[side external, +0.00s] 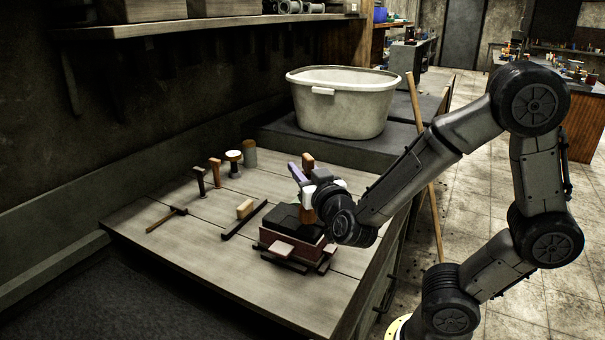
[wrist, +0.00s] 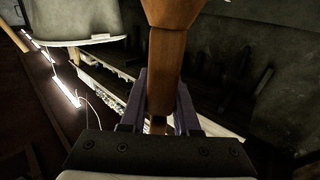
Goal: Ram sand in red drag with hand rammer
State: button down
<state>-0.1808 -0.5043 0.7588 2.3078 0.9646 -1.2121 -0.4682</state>
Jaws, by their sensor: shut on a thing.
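The red drag (side external: 285,245) sits on the wooden workbench with dark sand (side external: 298,219) filling its top. In the wrist view the rammer (wrist: 172,75) stands between the two purple fingers of my gripper (wrist: 165,110).
Several tools stand at the back left of the bench (side external: 200,255), including a white-topped one (side external: 234,162). A hammer-like tool (side external: 166,219) and a bar with a wooden block (side external: 245,210) lie left of the drag. A large white tub (side external: 343,105) stands behind. The bench's front left is clear.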

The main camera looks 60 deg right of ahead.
jog(key=shift+w, duration=1.95)
jog(key=shift+f, duration=1.15)
jog(key=shift+f, duration=0.15)
notch_tip(320, 180, up, 3)
jog(key=shift+f, duration=0.15)
